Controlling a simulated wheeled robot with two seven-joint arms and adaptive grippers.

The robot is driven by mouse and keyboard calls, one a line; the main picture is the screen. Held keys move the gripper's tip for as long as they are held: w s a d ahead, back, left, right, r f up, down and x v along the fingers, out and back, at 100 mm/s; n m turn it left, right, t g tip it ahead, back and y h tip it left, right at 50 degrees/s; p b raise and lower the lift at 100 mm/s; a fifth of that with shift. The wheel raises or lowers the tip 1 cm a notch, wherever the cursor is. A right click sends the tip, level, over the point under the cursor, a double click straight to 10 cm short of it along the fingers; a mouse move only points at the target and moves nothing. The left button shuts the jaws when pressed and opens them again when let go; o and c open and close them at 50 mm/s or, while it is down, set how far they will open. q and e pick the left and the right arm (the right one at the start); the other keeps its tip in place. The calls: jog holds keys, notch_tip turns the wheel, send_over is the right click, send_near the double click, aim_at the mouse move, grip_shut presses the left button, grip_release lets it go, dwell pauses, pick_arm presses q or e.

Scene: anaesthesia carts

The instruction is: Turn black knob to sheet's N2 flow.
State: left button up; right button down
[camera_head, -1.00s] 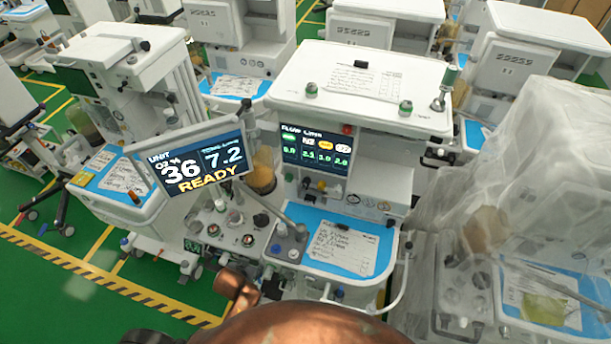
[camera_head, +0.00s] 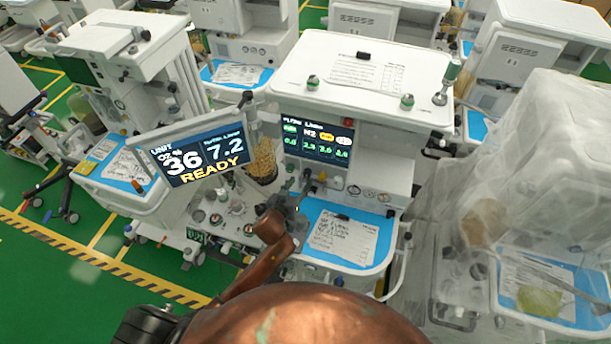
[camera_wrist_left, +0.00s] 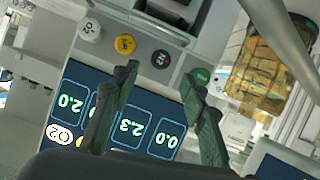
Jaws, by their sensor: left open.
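The black N2 knob (camera_wrist_left: 160,60) sits in a row under the flow screen, between a yellow knob (camera_wrist_left: 124,44) and a green knob (camera_wrist_left: 200,76). My left gripper (camera_wrist_left: 161,75) is open, with its fingertips on either side of the black knob; I cannot tell whether they touch it. The flow screen (camera_wrist_left: 122,118) appears upside down in the left wrist view, partly hidden by the fingers, with 2.3 and 0.0 readable. In the head view, the left gripper (camera_head: 299,190) is below the flow screen (camera_head: 318,143). A handwritten sheet (camera_head: 343,238) lies on the blue tray top; its writing is too small to read.
A tilted READY monitor (camera_head: 204,158) stands just left of the gripper. A container with tan granules (camera_wrist_left: 272,70) is close beside the green knob. Another sheet (camera_head: 368,75) lies on the machine top. A plastic-covered cart (camera_head: 510,180) stands at right.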

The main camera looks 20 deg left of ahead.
aim_at(306, 175)
pick_arm(q)
jog(key=x, duration=0.7)
jog(key=shift+p, duration=0.3)
jog(key=shift+c, duration=0.4)
grip_shut()
jog(key=shift+m+y, duration=0.6)
jog(key=shift+m, duration=0.2)
jog(key=shift+o, duration=0.4)
grip_release()
